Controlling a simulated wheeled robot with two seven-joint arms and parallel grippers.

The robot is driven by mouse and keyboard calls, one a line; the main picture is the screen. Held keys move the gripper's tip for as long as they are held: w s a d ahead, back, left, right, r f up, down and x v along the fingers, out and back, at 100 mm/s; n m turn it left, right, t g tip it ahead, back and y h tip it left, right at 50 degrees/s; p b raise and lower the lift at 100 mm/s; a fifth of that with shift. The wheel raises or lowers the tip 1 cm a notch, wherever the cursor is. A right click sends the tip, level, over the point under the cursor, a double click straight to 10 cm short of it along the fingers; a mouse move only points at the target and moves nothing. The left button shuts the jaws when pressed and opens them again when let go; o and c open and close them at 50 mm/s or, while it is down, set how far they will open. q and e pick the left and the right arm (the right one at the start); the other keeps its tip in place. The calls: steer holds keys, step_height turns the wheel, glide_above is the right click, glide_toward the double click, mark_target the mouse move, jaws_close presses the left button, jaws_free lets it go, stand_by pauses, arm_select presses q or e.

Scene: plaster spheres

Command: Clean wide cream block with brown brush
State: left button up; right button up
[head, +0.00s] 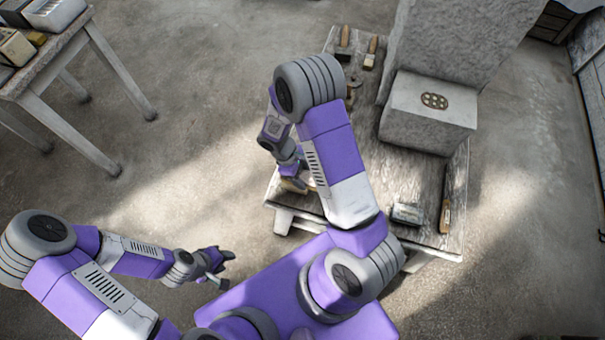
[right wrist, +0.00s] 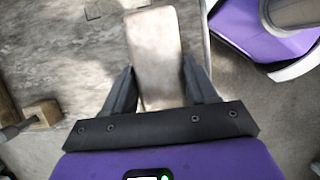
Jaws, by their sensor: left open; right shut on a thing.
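My right gripper (right wrist: 160,90) is shut on a pale tan, flat, round-cornered piece (right wrist: 155,50), seen between its fingers in the right wrist view. I cannot tell for sure whether this piece is the brush or the block. In the head view my right gripper (head: 293,168) is over the near left edge of the low table, with a small brown piece (head: 293,185) at its tip. My left gripper (head: 227,269) is open and empty, above the floor left of the table. I cannot surely pick out the wide cream block.
The low wooden table (head: 425,180) bears a large grey stone block (head: 430,110), a small whitish block (head: 407,213) and a brown-handled tool (head: 445,215). A wooden mallet (right wrist: 40,113) shows in the right wrist view. Another table (head: 60,60) stands upper left.

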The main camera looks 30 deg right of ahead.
steer(key=shift+s, duration=0.1)
steer(key=shift+s+d+r, duration=0.1)
steer(key=shift+s+d, duration=0.2)
steer(key=shift+d, duration=0.05)
steer(key=shift+s+d, duration=0.4)
steer(key=shift+s, duration=0.05)
steer(key=shift+a, duration=0.1)
steer(key=shift+w+a, duration=0.7)
steer(key=shift+w, duration=0.2)
steer(key=shift+w+a, duration=0.7)
steer(key=shift+w, duration=0.1)
